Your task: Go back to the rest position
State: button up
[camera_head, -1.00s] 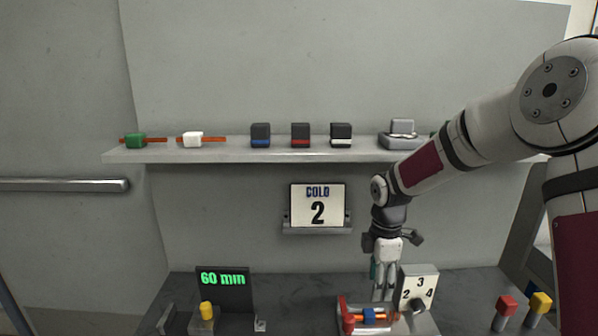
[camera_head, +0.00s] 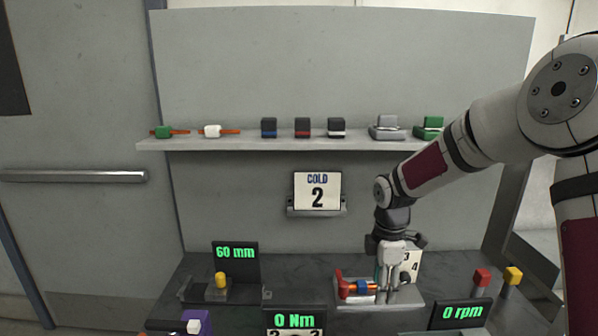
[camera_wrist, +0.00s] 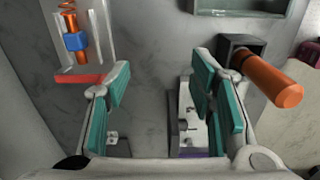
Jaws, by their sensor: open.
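My gripper (camera_head: 386,280) hangs pointing down over the dark workbench (camera_head: 345,268), at the end of my arm on the right of the head view. It overlaps a white number panel (camera_head: 412,264) and hides part of it. In the wrist view my gripper (camera_wrist: 160,82) has its two teal-padded fingers well apart, with nothing between them. A fixture with a blue block (camera_head: 362,287) on an orange rod and a red end piece lies just left of the gripper in the head view. The blue block also shows at the upper left of the wrist view (camera_wrist: 75,42).
In the wrist view an orange cylinder (camera_wrist: 268,80) sits beside the right finger. Displays read 60 mm (camera_head: 236,262), 0 Nm (camera_head: 294,320) and 0 rpm (camera_head: 462,313). A shelf (camera_head: 290,144) with several small parts is behind. Red (camera_head: 481,277) and yellow (camera_head: 513,275) blocks stand at right.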

jog(key=s+d+r+m+t+h, duration=0.1)
jog(key=s+r+m+t+h, duration=0.1)
jog(key=s+r+m, duration=1.05)
jog(key=s+r+m+t+y, duration=0.1)
jog(key=s+r+m, duration=0.1)
jog(key=s, duration=0.7)
jog(key=s+r+m+t+y, duration=0.1)
jog(key=s+r+m, duration=0.2)
jog(key=s, duration=0.6)
jog(key=shift+a+r+t, duration=0.3)
jog(key=shift+a+r, duration=0.1)
jog(key=shift+r, duration=0.05)
